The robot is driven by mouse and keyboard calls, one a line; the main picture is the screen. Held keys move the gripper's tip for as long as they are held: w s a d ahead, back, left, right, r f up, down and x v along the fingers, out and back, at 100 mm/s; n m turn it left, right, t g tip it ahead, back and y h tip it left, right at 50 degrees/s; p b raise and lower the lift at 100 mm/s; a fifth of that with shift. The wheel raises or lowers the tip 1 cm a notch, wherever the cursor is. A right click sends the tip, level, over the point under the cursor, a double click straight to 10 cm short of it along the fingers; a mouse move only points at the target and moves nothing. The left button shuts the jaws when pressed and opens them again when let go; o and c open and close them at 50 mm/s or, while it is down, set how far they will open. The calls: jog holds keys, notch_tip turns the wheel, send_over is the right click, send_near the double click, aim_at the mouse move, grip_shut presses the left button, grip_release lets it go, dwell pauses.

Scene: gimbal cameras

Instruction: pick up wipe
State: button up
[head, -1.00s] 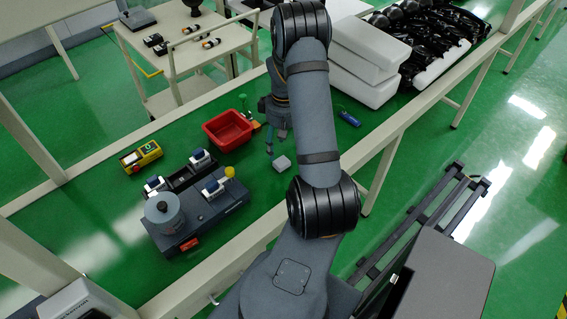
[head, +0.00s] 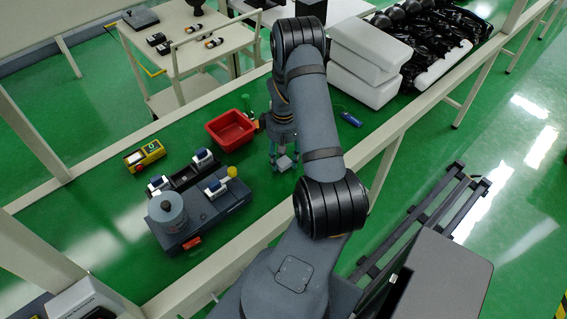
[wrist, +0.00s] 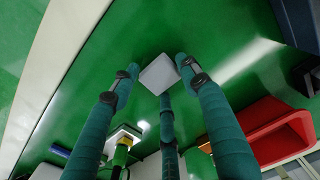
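The wipe is a small pale grey square pad (head: 285,163) on the green bench top, to the right of the dark grey device. In the wrist view, the wipe (wrist: 158,74) lies just beyond and between my fingertips. My gripper (head: 282,155) points down over the wipe. Its three teal fingers (wrist: 158,82) are spread open with nothing clamped between them. I cannot tell whether a fingertip touches the wipe. In the head view the fingers partly cover the wipe.
A red bin (head: 230,130) stands left of my gripper. A dark grey device (head: 205,205) with a round grey weight (head: 167,212) and a yellow knob stands lower left. A blue tool (head: 350,119) lies to the right. White boxes (head: 365,65) are stacked behind.

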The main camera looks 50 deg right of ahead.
aim_at(283, 160)
jog(key=c, duration=0.6)
jog(key=shift+o, duration=0.2)
jog(key=shift+r, duration=0.1)
jog(key=shift+r, duration=0.55)
notch_tip(283, 160, up, 2)
jog(key=shift+w+r+b, duration=0.1)
jog(key=shift+r+b, duration=0.15)
jog(key=shift+b, duration=0.3)
jog(key=s+d+r+b, duration=0.1)
jog(key=s+d+r, duration=0.1)
jog(key=s, duration=0.3)
jog(key=s+d+r, duration=0.2)
jog(key=s+r, duration=0.3)
jog(key=s, duration=0.1)
jog(key=shift+d+r+b, duration=0.15)
jog(key=shift+d+b, duration=0.2)
jog(key=shift+d, duration=0.05)
jog(key=shift+w, duration=0.1)
